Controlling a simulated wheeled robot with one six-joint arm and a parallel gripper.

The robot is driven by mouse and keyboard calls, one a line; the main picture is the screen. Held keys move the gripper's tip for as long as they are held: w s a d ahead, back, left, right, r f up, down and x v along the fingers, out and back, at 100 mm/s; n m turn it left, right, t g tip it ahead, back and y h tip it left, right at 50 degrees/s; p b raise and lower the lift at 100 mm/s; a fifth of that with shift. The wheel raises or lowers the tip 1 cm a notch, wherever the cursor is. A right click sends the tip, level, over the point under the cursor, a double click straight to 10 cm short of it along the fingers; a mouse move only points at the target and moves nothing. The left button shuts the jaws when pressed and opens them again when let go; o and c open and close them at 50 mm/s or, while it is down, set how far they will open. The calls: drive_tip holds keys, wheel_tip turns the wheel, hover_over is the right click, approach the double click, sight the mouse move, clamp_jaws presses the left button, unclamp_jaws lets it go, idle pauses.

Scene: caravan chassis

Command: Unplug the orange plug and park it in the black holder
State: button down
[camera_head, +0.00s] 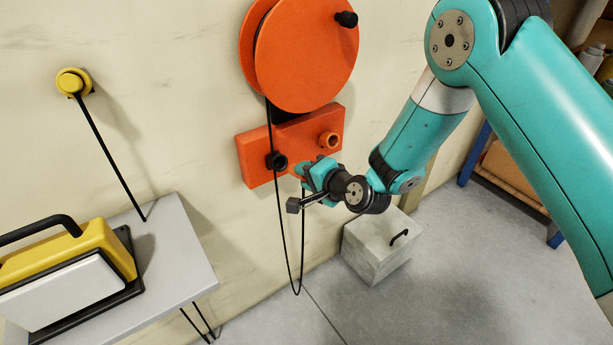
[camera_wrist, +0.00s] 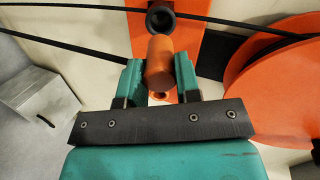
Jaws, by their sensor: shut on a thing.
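The orange plug (camera_wrist: 159,62) is a short cylinder held between the two teal fingers of my gripper (camera_wrist: 158,76). In the head view my gripper (camera_head: 310,172) is at the orange wall panel (camera_head: 255,152), and a bit of the plug (camera_head: 296,170) shows at its fingertips. The black holder (camera_head: 276,161) is a round ring on the panel's left part, just left of the plug. In the wrist view the holder (camera_wrist: 160,19) shows just beyond the plug; I cannot tell whether they touch. The orange socket (camera_head: 329,139) on the panel's right is empty.
A thin black cable (camera_head: 281,235) hangs in a loop from the orange reel (camera_head: 307,52) above the panel. A yellow device (camera_head: 62,262) stands on a grey table at left. A pale box (camera_head: 378,248) sits on the floor below my arm.

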sight(286, 165)
drive_tip(key=shift+x, duration=2.8)
drive_tip(key=shift+w+d, duration=0.15)
drive_tip(key=shift+w, duration=0.05)
drive_tip(key=shift+b+x, duration=1.55)
drive_tip(key=shift+x, duration=0.5)
drive_tip(key=c, duration=0.8)
unclamp_jaws()
drive_tip(key=shift+w+d, duration=0.1)
drive_tip(key=shift+d, duration=0.05)
drive_tip(key=shift+o, duration=0.2)
drive_tip(key=b+v, duration=0.3)
drive_tip(key=v, duration=1.4)
drive_tip(key=shift+d, duration=0.2)
drive_tip(key=shift+r, duration=0.2)
